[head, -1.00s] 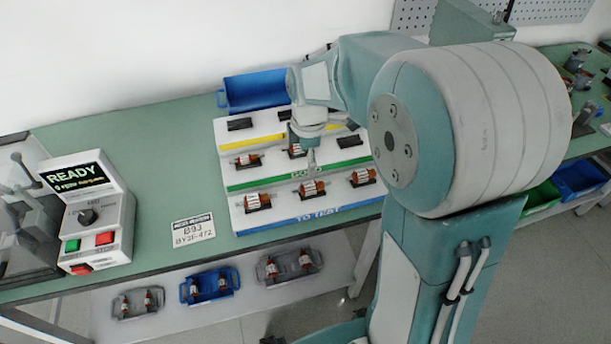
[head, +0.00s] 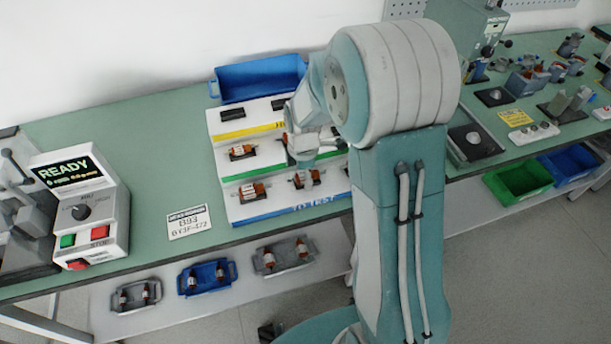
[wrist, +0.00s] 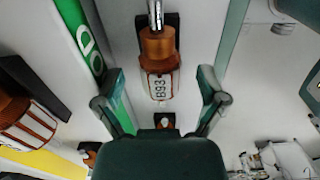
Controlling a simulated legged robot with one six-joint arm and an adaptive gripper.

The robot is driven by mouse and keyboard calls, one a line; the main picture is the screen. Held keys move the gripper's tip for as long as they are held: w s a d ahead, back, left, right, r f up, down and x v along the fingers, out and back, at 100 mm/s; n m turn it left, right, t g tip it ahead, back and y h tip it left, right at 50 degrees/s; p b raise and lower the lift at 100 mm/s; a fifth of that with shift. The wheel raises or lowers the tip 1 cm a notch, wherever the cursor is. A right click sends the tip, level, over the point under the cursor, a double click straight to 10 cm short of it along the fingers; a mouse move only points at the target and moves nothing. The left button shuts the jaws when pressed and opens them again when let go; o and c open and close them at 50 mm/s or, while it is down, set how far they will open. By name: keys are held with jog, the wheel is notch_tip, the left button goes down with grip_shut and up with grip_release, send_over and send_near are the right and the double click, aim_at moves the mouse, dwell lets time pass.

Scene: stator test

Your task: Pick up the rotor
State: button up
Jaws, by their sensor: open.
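A copper-coloured rotor (wrist: 160,70) with a white label reading B93 and a silver shaft lies on a dark cradle in the wrist view. My gripper (wrist: 158,92) is open, its two fingers apart on either side of the rotor's labelled end; I cannot tell how far above it they are. In the head view my gripper (head: 305,163) is small and partly blurred over the rack's front rows. Front-row rotors include one at left (head: 252,192) and one just below the gripper (head: 306,178). The right end of that row is hidden by my arm.
The stepped white rack (head: 232,165) has yellow, green and blue stripes and another rotor (head: 242,151) on a higher step. A blue bin (head: 258,80) stands behind. A control box (head: 85,210) and B93 card (head: 189,222) are left. Small trays (head: 207,278) sit on the lower shelf.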

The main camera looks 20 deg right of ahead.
jog(key=shift+f, duration=0.1)
jog(key=shift+c, duration=0.3)
grip_shut()
jog(key=shift+r, duration=0.3)
notch_tip(320, 180, up, 2)
jog(key=shift+w+r, duration=0.1)
jog(key=s+r, duration=1)
jog(key=s, duration=0.4)
jog(key=shift+r, duration=0.15)
jog(key=shift+s, duration=0.1)
